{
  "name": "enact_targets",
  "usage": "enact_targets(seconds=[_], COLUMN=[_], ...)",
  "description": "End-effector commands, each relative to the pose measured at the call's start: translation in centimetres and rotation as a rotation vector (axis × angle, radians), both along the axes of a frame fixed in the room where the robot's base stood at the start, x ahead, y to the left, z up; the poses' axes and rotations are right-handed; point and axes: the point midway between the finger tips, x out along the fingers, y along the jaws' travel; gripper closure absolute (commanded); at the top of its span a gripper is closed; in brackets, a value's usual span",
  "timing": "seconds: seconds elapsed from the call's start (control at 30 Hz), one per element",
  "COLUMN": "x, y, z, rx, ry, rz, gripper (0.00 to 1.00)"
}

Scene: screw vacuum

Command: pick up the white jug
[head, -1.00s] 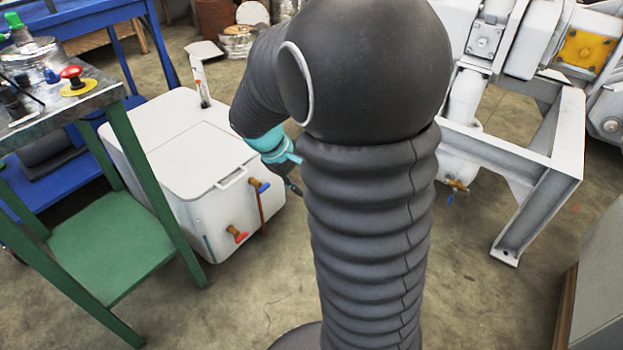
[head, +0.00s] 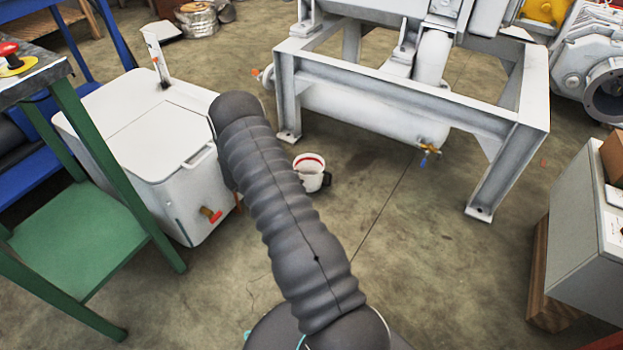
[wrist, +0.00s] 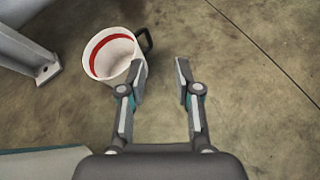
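The white jug (head: 310,173) stands upright on the concrete floor in the head view, just right of my arm and below the white machine frame. It has a red band inside its rim and a dark handle. In the wrist view the jug (wrist: 112,58) is at the upper left, with its handle to the upper right. My gripper (wrist: 160,70) is open and empty there. Its left finger overlaps the jug's lower right side in the picture; I cannot tell whether they touch. In the head view my arm hides the gripper.
A white tank (head: 160,150) with a red-handled tap stands left of my arm. A green shelf stand (head: 80,240) is further left. The white machine frame (head: 400,85) stands behind the jug. A grey cabinet (head: 590,240) is at the right. Floor (head: 440,270) between is clear.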

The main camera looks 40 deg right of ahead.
Motion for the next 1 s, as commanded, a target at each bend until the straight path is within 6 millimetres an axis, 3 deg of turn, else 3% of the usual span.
enact_targets(seconds=[0.03,0.1,0.23,0.47,0.8,1.0], x=[0.3,1.0,2.5,3.8,4.3,4.4], y=[-0.4,-0.8,-1.5,-2.8,-8.1,-9.5], z=[-1.7,-3.2,-4.9,-6.1,-8.3,-8.9], rx=[-0.016,-0.040,-0.089,-0.130,-0.129,-0.129], ry=[0.028,0.060,0.120,0.165,0.165,0.164], rz=[0.035,0.088,0.193,0.270,0.269,0.270], gripper=[0.67,0.67,0.67,0.67,0.67,0.67])
